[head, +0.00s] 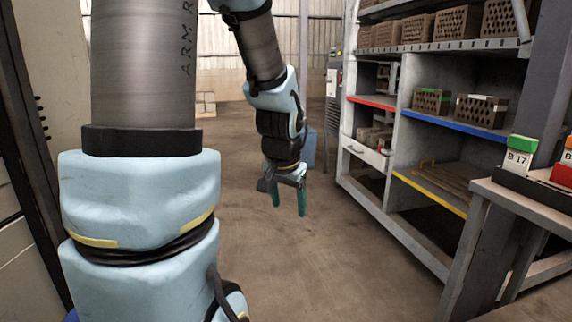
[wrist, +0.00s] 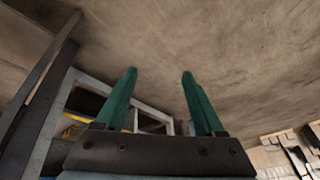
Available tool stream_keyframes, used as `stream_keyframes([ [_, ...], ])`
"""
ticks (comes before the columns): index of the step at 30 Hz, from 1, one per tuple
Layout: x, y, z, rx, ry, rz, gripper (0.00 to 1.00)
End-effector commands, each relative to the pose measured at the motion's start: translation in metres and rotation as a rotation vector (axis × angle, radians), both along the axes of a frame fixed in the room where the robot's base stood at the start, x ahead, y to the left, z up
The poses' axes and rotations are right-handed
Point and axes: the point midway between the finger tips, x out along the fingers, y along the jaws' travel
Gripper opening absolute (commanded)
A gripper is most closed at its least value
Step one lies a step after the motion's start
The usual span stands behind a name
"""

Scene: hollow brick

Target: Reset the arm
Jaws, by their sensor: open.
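My gripper (head: 288,198) hangs in mid-air over the open floor in the head view, its green fingers pointing down. The fingers are apart with nothing between them. The wrist view also shows my gripper (wrist: 158,95) with both green fingers spread and empty against the brown floor. My arm comes down from the top of the head view, and a large arm link fills the left side.
A grey shelf unit (head: 398,150) with hollow bricks (head: 432,100) stands at the right. The concrete floor (head: 330,265) between is clear.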

Motion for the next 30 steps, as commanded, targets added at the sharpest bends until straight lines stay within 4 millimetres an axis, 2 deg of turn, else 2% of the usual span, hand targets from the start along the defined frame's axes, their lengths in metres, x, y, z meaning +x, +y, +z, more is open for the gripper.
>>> stream_keyframes([
  [1, -0.015, 0.019, -0.007, -0.006, 0.048, 0.081, 0.71],
  [3, -0.037, 0.04, -0.016, -0.018, 0.112, 0.189, 0.71],
  [8, -0.088, 0.075, -0.032, -0.052, 0.254, 0.428, 0.71],
  [9, -0.086, 0.074, -0.016, -0.052, 0.251, 0.424, 0.71],
  [17, -0.084, 0.072, 0.039, -0.049, 0.247, 0.412, 0.71],
  [24, -0.084, 0.072, 0.11, -0.049, 0.246, 0.41, 0.71],
  [30, -0.084, 0.072, 0.149, -0.049, 0.245, 0.409, 0.71],
])
